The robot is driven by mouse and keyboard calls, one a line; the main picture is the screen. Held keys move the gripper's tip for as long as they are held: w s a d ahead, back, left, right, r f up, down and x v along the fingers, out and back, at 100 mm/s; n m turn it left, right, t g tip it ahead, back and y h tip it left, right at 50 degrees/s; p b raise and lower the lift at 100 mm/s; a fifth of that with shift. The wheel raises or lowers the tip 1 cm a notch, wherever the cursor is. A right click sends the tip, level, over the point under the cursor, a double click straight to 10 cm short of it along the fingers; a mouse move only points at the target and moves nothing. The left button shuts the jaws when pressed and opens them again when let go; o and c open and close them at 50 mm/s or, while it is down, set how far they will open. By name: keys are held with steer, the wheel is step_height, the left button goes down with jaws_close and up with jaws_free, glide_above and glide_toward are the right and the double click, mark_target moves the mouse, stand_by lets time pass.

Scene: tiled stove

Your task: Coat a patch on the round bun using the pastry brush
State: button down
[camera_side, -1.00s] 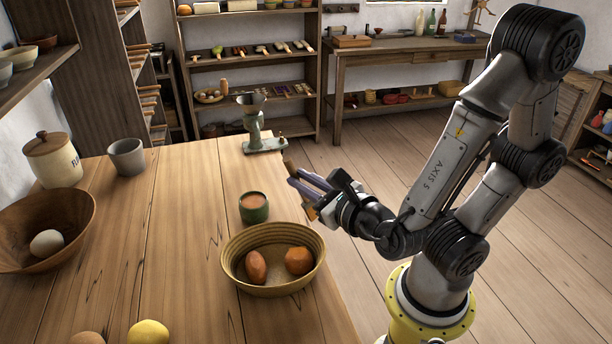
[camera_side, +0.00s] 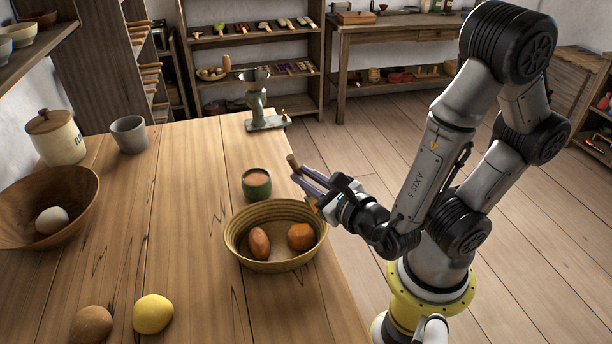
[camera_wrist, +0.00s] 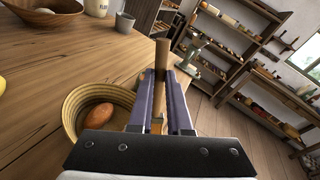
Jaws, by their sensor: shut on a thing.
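A woven basket (camera_side: 232,250) on the wooden table holds a roundish orange-brown bun (camera_side: 300,237) at right and a longer one (camera_side: 260,243) at left. The wrist view shows the longer bun (camera_wrist: 101,117) in the basket (camera_wrist: 72,112); my gripper appears to hide the other. My gripper (camera_side: 308,183) is shut on the pastry brush (camera_side: 293,162), above the table's right edge, up and right of the basket in the side view. The brush's wooden handle (camera_wrist: 161,55) sticks out beyond the fingers (camera_wrist: 160,95). I cannot make out its bristles.
A green cup (camera_side: 257,190) with brown-orange contents stands behind the basket. A metal grinder (camera_side: 262,115) stands at the far edge. A wooden bowl (camera_side: 20,225) with a pale egg-like item, a grey cup (camera_side: 129,134) and a lidded jar (camera_side: 55,137) are at left.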

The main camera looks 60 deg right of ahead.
steer(key=shift+s+r, duration=0.1)
steer(key=shift+r, duration=0.45)
steer(key=shift+f, duration=0.1)
steer(key=shift+f, duration=3.45)
steer(key=w+f, duration=0.1)
steer(key=f, duration=0.1)
step_height(320, 180, up, 9)
glide_above(306, 200)
steer(key=s+a, duration=0.1)
steer(key=a, duration=0.1)
steer(key=shift+d, duration=0.15)
steer(key=shift+f, duration=0.15)
step_height(306, 200, down, 6)
steer(key=shift+w+a, duration=0.15)
steer(key=shift+a, duration=0.05)
